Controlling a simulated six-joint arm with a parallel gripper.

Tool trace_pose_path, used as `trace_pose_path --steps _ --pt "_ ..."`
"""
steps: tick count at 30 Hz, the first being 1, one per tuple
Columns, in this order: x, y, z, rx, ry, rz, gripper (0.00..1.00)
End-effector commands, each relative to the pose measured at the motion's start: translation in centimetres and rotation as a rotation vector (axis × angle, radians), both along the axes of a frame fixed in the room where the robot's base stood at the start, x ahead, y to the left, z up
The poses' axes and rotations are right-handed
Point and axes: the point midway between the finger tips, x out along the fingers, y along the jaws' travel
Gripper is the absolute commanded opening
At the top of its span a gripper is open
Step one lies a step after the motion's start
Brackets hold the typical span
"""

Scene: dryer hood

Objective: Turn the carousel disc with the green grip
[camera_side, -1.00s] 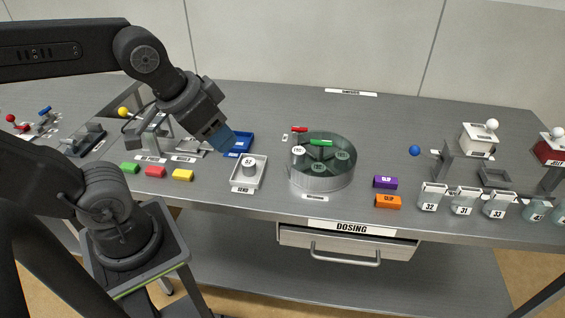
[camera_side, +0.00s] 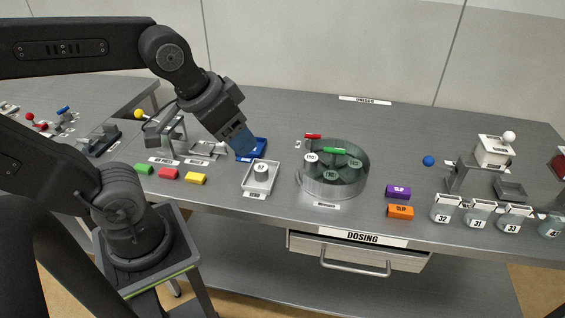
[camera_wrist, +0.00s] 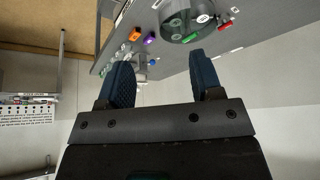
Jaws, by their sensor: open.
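The carousel (camera_side: 332,187) is a round drum with a clear wall and a dark green disc, right of the middle in the side view. It also shows at the top of the wrist view (camera_wrist: 172,30). The green grip (camera_side: 335,151) lies at the disc's upper part and also shows in the wrist view (camera_wrist: 190,38). Labelled round pieces sit on the disc.
A red piece (camera_side: 313,136) is just behind the carousel.

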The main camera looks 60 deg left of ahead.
Motion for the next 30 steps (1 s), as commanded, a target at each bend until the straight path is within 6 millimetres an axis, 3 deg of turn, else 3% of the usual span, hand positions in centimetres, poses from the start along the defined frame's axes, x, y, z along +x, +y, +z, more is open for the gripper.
trace_pose_path --steps 5,9,14,19,24,30 --pt "4.4 0.6 2.1 -0.037 0.073 0.098 0.77" --pt "9.6 1.4 3.3 -0.076 0.148 0.212 0.89" --pt "15.7 2.6 3.1 -0.114 0.231 0.347 0.89" --pt "22.1 4.3 1.1 -0.147 0.316 0.492 0.89" --pt "27.4 6.0 -2.3 -0.170 0.394 0.628 0.89" --pt "30.7 7.4 -5.5 -0.184 0.446 0.729 0.89"
